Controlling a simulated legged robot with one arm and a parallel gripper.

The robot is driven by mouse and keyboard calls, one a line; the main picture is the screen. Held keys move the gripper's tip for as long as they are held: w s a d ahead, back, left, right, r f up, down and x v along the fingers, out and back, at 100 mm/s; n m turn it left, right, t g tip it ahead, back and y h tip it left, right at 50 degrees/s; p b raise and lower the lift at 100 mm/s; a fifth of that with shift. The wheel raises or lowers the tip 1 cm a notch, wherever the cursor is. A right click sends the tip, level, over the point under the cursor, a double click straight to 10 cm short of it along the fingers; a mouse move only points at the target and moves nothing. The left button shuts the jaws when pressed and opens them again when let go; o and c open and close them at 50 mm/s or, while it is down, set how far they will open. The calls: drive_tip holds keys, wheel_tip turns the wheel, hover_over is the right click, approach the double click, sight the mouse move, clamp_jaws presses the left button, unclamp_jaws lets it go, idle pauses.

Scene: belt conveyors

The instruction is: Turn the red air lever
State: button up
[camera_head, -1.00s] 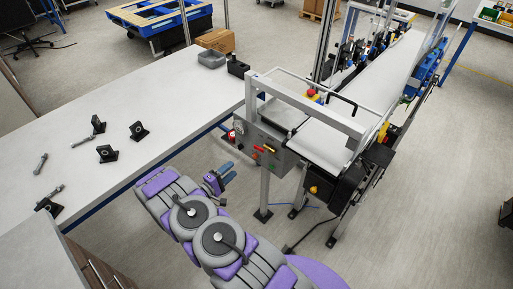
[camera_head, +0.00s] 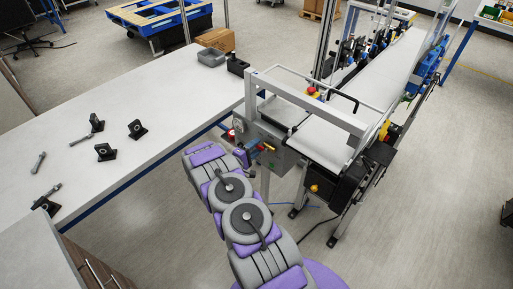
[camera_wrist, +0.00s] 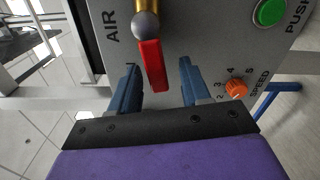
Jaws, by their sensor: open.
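The red air lever (camera_wrist: 152,66) shows in the wrist view on a grey control panel (camera_wrist: 203,40), below a brass valve fitting with a round grey knob, next to the word AIR. It points down toward my gripper, slightly tilted. My gripper (camera_wrist: 160,82) is open, with one blue finger on each side of the lever's lower end. The left finger is nearer to it, and I see no clear contact. In the head view my gripper (camera_head: 250,150) is at the front of the panel and hides the lever there.
An orange speed dial (camera_wrist: 236,88) sits just right of my right finger. A green push button (camera_wrist: 269,12) is at the top right. The conveyor belt (camera_head: 375,85) extends behind the panel. A white table (camera_head: 110,110) with several black brackets stands left.

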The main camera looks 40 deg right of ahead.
drive_tip(key=shift+d, duration=0.45)
clamp_jaws()
idle(0.4)
